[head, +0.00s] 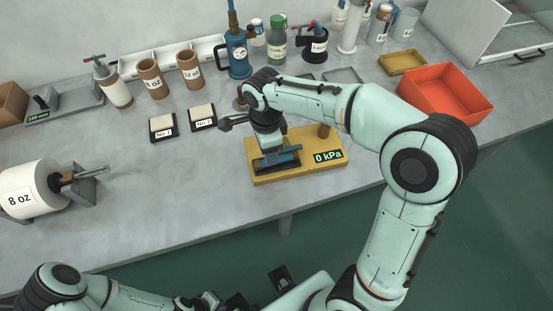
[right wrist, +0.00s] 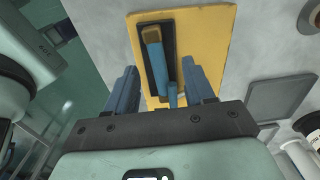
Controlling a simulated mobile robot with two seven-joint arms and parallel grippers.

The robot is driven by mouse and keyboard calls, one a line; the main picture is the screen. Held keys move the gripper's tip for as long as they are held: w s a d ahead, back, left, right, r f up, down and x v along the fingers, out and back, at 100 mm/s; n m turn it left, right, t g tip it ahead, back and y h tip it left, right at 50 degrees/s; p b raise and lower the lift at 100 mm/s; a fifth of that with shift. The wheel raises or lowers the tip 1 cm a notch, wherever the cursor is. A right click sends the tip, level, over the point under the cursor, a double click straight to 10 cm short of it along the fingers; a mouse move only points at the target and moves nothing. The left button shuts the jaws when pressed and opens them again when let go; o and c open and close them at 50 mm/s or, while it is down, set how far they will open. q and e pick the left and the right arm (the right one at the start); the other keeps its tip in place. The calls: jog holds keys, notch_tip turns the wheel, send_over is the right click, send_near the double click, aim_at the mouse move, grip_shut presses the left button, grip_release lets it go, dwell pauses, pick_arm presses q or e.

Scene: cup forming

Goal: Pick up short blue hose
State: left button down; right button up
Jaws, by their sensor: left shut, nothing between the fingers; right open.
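A short blue hose (right wrist: 155,60) with a brass-coloured end lies on a dark holder on the yellow board (right wrist: 195,25). It also shows in the head view as a blue bar (head: 287,157) beside my right gripper (head: 272,163). In the right wrist view my right gripper (right wrist: 161,78) is open, with its two blue-grey fingers on either side of the hose and a smaller blue piece (right wrist: 173,95). I see no contact with the hose. My left gripper (head: 282,279) is shut and empty at the bottom of the head view, apart from the bench.
The yellow board carries a 0 kPa display (head: 328,155). Two small sample blocks (head: 162,126) (head: 203,118) lie to its left. A red-orange bin (head: 445,93) stands to the right. Bottles and cups line the back.

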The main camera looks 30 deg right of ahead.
jog(key=f, duration=0.4)
jog(key=shift+s+f, duration=0.1)
jog(key=shift+s, duration=0.15)
grip_shut()
jog(key=shift+s, duration=0.1)
jog(key=shift+s+r, duration=0.15)
jog(key=shift+r, duration=0.15)
jog(key=s+a+r, duration=0.1)
jog(key=s+r, duration=0.2)
jog(key=s, duration=0.3)
jog(key=s+a+r+b, duration=0.1)
jog(key=s+a+r, duration=0.1)
jog(key=s+r, duration=0.2)
jog(key=s, duration=0.3)
jog(key=shift+r, duration=0.25)
